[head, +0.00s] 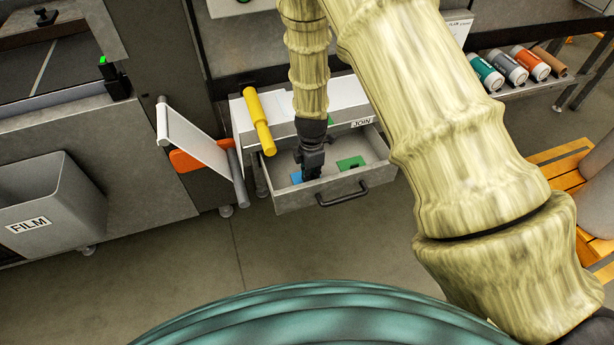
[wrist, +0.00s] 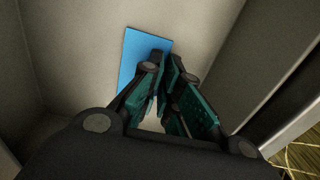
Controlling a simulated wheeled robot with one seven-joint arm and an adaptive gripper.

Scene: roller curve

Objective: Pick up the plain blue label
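The plain blue label (wrist: 138,52) lies on the pale floor of the open drawer (head: 285,207). In the head view a small part of the blue label (head: 296,177) shows left of my gripper (head: 308,178), which reaches down into the drawer. In the wrist view my gripper (wrist: 162,66) is over the label's near right part and hides it there. Its fingertips are close together with a narrow gap at most. I cannot tell whether label material is pinched between them.
A green label (head: 350,163) lies in the drawer to the right. The drawer walls are close around my gripper. A FILM bin (head: 60,200) is at far left.

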